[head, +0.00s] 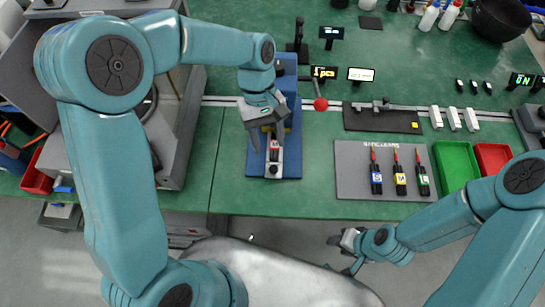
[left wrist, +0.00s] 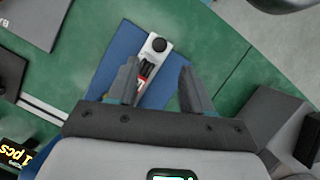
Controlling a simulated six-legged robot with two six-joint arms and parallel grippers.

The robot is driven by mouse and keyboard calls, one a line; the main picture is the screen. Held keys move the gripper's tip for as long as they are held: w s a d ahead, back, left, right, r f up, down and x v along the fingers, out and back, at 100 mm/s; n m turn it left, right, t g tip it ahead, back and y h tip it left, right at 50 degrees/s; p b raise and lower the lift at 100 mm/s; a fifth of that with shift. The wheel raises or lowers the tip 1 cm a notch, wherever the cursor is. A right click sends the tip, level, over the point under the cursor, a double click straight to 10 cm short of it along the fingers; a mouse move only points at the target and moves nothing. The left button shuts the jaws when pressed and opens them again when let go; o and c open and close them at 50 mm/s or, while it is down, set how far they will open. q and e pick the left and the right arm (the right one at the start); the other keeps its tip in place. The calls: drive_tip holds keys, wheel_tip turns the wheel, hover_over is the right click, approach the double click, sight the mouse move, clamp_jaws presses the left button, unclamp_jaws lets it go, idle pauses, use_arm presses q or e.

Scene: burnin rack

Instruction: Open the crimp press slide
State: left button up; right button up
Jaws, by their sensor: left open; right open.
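The crimp press (head: 288,80) is blue and stands at the table's front edge, with a lever ending in a red ball at its right. Its slide (head: 274,168) is a narrow white piece with a dark round knob at the near end and a red and dark part in it. The slide also shows in the left wrist view (left wrist: 155,58), over the blue base (left wrist: 118,45). My left gripper (head: 268,133) is open above the slide, its fingers on either side and apart from it in the wrist view (left wrist: 160,70). My right gripper (head: 342,254) is open and empty, off the table's front edge.
A grey mat (head: 350,185) with several labelled tools lies right of the press. A green bin (head: 456,164) and a red bin (head: 493,158) stand beyond it. A grey machine (head: 180,150) stands left. Green table between machine and press is clear.

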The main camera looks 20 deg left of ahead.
sight(274, 168)
use_arm(q)
drive_tip(key=x, duration=0.6)
drive_tip(key=shift+s+d, duration=0.25)
drive_tip(key=shift+f, duration=0.5)
drive_tip(key=shift+s+d, duration=0.1)
